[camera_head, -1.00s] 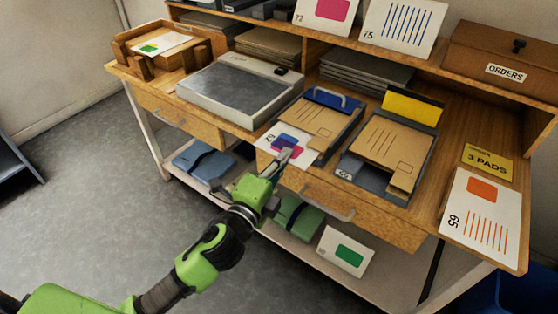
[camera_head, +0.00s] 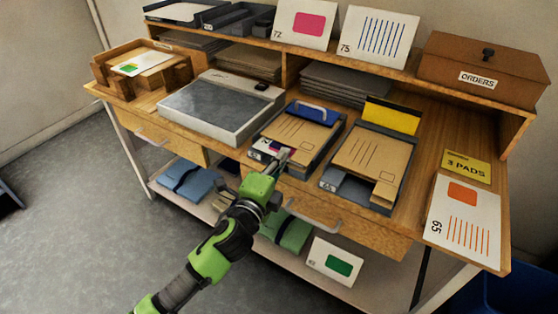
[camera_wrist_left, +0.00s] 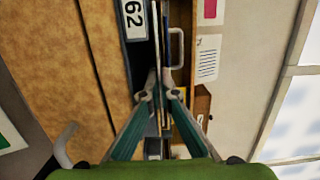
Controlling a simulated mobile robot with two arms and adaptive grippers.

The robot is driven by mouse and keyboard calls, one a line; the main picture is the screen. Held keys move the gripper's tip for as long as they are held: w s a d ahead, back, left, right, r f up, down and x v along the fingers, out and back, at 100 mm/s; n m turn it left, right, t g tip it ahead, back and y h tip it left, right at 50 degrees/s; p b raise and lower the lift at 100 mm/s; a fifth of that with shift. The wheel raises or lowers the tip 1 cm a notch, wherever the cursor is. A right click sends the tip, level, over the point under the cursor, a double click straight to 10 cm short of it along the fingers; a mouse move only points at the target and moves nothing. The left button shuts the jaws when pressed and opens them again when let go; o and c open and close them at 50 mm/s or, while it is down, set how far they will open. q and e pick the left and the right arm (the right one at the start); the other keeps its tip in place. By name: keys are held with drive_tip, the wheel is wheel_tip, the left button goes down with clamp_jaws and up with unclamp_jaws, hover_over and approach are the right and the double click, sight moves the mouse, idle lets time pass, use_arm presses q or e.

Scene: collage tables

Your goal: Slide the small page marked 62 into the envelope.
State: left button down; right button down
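The small page (camera_head: 268,147) is white with dark and pink marks. Only a strip of it shows at the near edge of a tan envelope (camera_head: 298,132), and the rest is hidden. The envelope lies in a dark tray with a blue part at its back. The tray's label 62 (camera_wrist_left: 134,16) reads clearly in the left wrist view. My left gripper (camera_head: 284,154) is at the front edge of this tray. In the left wrist view its fingers (camera_wrist_left: 160,82) are closed together on the thin page edge. My right gripper is not in view.
A second tray with a tan envelope (camera_head: 372,157) and yellow flap (camera_head: 391,116) stands to the right. A grey scale-like device (camera_head: 220,106) is to the left. A drawer handle (camera_head: 312,220) sticks out below the tabletop. A page marked 65 (camera_head: 464,220) lies at the right.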

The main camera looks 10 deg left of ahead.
use_arm(q)
drive_tip(key=shift+w+d, duration=0.1)
drive_tip(key=shift+w, duration=0.1)
drive_tip(key=c, duration=2.2)
unclamp_jaws()
drive_tip(key=shift+f, duration=0.1)
drive_tip(key=shift+s, duration=0.15)
